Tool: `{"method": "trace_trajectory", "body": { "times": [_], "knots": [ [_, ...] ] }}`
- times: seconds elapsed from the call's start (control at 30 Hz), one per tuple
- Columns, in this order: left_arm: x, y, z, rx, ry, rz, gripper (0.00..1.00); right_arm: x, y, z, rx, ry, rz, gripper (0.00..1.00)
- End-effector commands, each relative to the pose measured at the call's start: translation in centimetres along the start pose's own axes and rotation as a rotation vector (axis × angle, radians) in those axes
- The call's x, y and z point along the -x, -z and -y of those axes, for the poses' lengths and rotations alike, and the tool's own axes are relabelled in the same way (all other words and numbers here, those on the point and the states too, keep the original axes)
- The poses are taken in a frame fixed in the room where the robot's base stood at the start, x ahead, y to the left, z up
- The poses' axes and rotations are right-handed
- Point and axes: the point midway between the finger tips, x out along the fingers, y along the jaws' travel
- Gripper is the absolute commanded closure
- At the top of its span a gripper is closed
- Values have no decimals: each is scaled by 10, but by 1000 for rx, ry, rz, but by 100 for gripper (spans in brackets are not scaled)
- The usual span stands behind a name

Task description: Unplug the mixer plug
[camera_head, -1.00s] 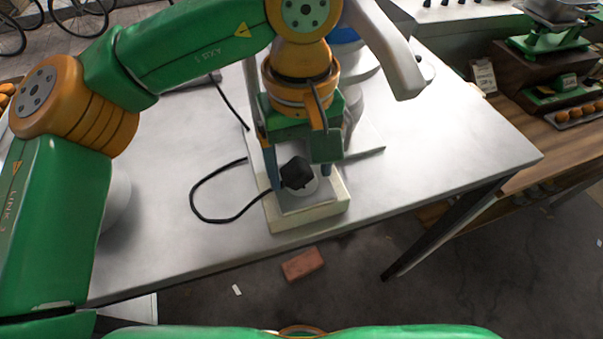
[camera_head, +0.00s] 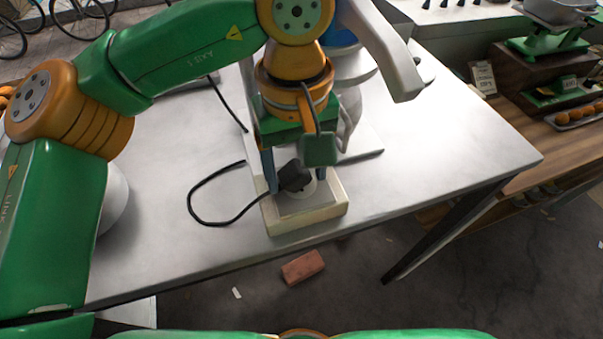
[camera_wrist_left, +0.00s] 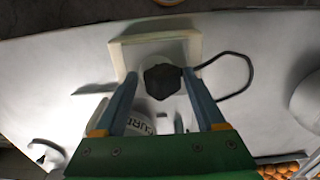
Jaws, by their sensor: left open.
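The black mixer plug (camera_head: 294,176) sits at a pale socket block (camera_head: 312,218) on the metal table, with its black cable looping to the left. It also shows in the left wrist view (camera_wrist_left: 162,81), in front of the pale block (camera_wrist_left: 190,43). My left gripper (camera_head: 297,190) points down over the block, with its fingers on either side of the plug. In the left wrist view the gripper (camera_wrist_left: 160,75) is open, with gaps between the fingers and the plug. The white mixer (camera_head: 352,105) stands behind, partly hidden by my left arm. My right gripper is not in view.
The metal table (camera_head: 440,150) is clear to the right and at the front left. A wooden counter (camera_head: 540,125) with a green scale (camera_head: 548,45) stands at the right. A red brick (camera_head: 303,267) lies on the floor.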

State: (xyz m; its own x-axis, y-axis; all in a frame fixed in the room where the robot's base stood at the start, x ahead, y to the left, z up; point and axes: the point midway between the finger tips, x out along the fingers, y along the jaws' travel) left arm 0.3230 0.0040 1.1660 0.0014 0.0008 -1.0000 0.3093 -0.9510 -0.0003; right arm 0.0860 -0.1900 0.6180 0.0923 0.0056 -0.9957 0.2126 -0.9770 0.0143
Motion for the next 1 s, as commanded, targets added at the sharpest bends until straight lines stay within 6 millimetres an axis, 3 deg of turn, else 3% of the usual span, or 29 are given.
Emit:
{"method": "trace_trajectory", "body": {
  "times": [0.43, 0.5, 0.7, 1.0],
  "knots": [
    [-3, -1, 4, -1, 6, 4, 22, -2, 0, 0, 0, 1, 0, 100],
    [-3, -1, 4, -1, 6, 4, 50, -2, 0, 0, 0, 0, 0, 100],
    [-3, -1, 4, -1, 6, 4, 100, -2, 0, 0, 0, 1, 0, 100],
    [1, -1, 4, -1, 5, 4, 100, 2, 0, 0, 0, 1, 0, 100]
  ]
}}
